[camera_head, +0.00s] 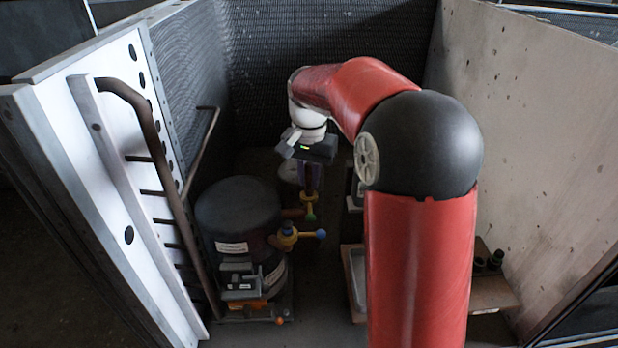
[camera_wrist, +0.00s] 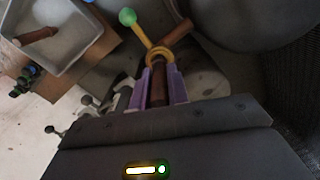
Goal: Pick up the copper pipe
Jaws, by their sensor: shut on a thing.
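A brown copper pipe (camera_wrist: 158,84) stands between the two purple fingers of my gripper (camera_wrist: 159,92) in the wrist view. The fingers are shut on it from both sides. Its far end is at a yellow ring fitting (camera_wrist: 161,55) with a handle ending in a green ball (camera_wrist: 127,17). I cannot tell whether pipe and ring are joined. In the head view my gripper (camera_head: 309,177) points down beside the black tank (camera_head: 238,207), with the pipe (camera_head: 309,187) above the yellow ring (camera_head: 309,198). My palm hides the pipe's near end.
A white tray (camera_wrist: 84,42) holds another short brown pipe (camera_wrist: 38,36). A brown stub (camera_wrist: 180,32) leads from the ring towards the tank. A yellow fitting with a blue ball (camera_head: 320,234) is close by. A perforated white panel (camera_head: 115,110) and dark pipework stand at left; walls enclose the space.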

